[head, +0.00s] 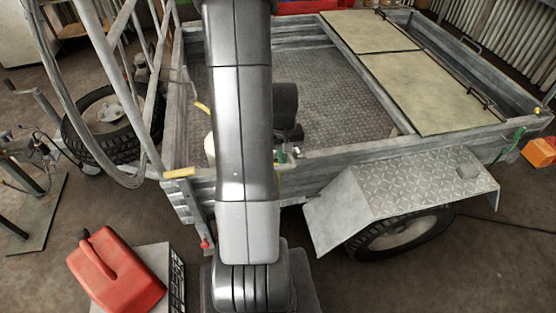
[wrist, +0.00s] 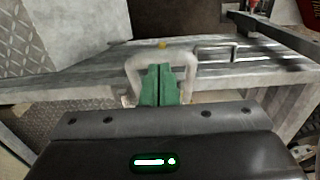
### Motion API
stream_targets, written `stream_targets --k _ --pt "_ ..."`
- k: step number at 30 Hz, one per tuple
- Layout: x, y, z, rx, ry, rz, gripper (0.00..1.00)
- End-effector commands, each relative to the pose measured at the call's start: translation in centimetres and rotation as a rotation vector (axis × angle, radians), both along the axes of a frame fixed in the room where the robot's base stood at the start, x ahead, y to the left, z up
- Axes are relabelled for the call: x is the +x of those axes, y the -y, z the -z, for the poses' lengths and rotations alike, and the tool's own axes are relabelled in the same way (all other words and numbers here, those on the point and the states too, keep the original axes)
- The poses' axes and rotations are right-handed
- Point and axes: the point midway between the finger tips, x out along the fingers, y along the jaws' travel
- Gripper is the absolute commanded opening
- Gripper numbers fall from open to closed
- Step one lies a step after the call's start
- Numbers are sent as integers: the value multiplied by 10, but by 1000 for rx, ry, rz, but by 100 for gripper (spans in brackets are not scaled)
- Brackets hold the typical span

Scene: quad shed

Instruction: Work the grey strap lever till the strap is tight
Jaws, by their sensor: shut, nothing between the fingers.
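My gripper (wrist: 160,85) shows in the wrist view as two green fingers side by side, shut with nothing held. A pale grey, bent hoop-like piece (wrist: 135,66) arches around the fingers at the trailer's side rail; it looks like the strap lever, but I cannot be sure. I cannot tell whether the fingers touch it. In the head view my gripper (head: 282,157) is at the near rail of the trailer (head: 345,158), partly behind my arm. The strap itself is not clearly visible, so its tightness cannot be told.
A checker-plate mudguard (head: 410,190) sticks out over the wheel (head: 405,235) to the right. A ladder-like frame (head: 125,75) rises on the left. Pale boards (head: 435,92) lie across the trailer's right side.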

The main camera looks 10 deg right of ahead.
Motion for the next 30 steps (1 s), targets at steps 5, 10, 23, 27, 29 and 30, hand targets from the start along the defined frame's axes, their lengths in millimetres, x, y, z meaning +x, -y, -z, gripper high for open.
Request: stream_targets --k 5,10,23,27,29,30 --pt "0 0 0 0 0 0 0" --pt "0 0 0 0 0 0 0" --pt "0 0 17 0 -1 0 0" --pt "0 0 27 0 0 0 0" --pt "0 0 31 0 0 0 0" --pt "0 0 34 0 1 0 0"
